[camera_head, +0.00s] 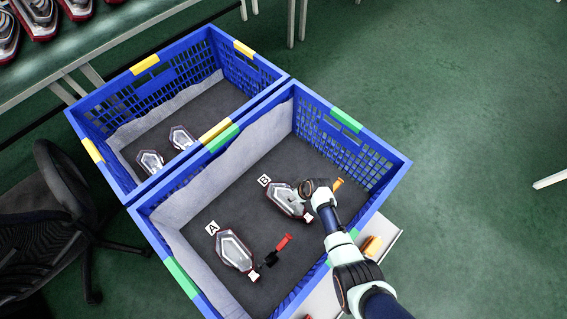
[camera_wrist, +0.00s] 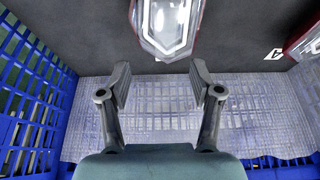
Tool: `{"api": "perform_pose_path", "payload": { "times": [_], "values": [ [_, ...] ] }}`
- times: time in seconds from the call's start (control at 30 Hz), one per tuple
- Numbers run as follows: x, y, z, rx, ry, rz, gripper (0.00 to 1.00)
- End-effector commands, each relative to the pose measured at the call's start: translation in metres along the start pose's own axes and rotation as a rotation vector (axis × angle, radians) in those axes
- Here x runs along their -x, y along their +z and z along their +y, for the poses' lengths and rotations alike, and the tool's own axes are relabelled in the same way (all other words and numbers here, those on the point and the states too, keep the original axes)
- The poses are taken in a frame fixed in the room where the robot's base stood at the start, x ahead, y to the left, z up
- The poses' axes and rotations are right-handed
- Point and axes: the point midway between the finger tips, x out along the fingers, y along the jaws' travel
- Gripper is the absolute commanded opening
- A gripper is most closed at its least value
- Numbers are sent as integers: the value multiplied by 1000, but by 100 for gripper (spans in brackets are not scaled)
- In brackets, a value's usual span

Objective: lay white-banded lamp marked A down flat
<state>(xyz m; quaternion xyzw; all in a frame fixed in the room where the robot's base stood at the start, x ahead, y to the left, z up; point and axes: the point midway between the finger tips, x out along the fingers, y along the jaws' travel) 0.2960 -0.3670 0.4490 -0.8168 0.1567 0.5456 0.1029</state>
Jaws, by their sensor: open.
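The lamp marked A (camera_head: 234,250), clear and white with a dark red rim, rests on the dark floor of the green-clipped crate, beside its white label A (camera_head: 212,228). Whether it lies fully flat is hard to tell. Its edge shows at the right of the wrist view (camera_wrist: 306,38), with the label (camera_wrist: 274,54) next to it.
The green-clipped blue crate (camera_head: 389,163) has tall lattice walls and a pale liner (camera_head: 190,205). A red-handled part (camera_head: 283,242) lies between lamp A and my arm. A second crate (camera_head: 88,125) with two lamps (camera_head: 150,161) adjoins it. A chair (camera_head: 50,205) stands left.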

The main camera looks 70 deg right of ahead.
Motion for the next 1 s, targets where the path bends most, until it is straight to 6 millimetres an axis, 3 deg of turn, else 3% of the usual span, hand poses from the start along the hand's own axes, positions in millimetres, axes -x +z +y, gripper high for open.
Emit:
{"api": "perform_pose_path", "payload": {
  "times": [0.17,0.53,0.9,1.0],
  "values": [
    [-7,0,0,1,0,1,65],
    [-70,0,0,2,-1,0,65],
    [-76,-2,0,1,0,1,65],
    [-76,-2,0,1,0,1,51]
  ]
}}
